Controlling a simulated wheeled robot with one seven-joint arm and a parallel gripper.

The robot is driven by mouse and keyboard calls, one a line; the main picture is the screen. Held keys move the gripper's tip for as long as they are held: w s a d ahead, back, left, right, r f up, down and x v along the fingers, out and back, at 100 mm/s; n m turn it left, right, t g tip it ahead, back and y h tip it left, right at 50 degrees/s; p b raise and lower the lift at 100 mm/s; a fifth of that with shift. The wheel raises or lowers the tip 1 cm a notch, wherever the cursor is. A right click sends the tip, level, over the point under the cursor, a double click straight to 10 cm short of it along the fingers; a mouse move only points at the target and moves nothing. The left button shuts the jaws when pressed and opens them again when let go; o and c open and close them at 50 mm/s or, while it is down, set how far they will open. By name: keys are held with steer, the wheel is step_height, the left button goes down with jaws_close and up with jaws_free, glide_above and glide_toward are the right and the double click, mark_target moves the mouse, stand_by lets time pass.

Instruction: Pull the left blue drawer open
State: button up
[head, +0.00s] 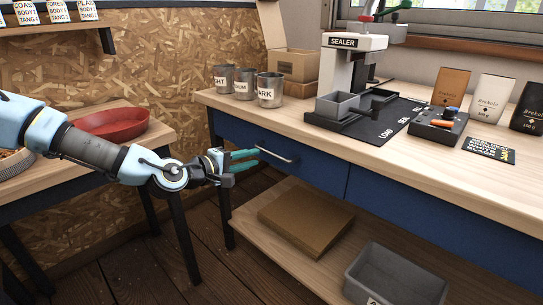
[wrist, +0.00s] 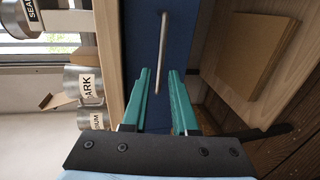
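The left blue drawer (head: 318,172) is in the workbench front and looks flush with it. Its pale bar handle (head: 278,155) runs across the front in the head view. In the wrist view the handle (wrist: 163,45) stands upright in the picture against the blue drawer front (wrist: 188,30). My gripper (head: 259,159) is at the handle's left end in the head view. In the wrist view my gripper (wrist: 160,72) has its two green fingers apart, with the handle's lower end showing between them. I cannot tell whether they touch it. Nothing is held.
A second blue drawer front (head: 430,225) lies to the right. Below, the shelf holds a flat brown box (head: 305,220) and a grey bin (head: 395,278). Metal cups (head: 269,90) and the sealer (head: 352,60) stand on the bench top. A side table with a red bowl (head: 112,123) is at left.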

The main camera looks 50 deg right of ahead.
mark_target(270, 154)
steer(key=x, duration=0.8)
steer(key=shift+d+f, duration=0.1)
steer(key=shift+d, duration=0.1)
steer(key=shift+c, duration=0.4)
jaws_close()
stand_by(0.7)
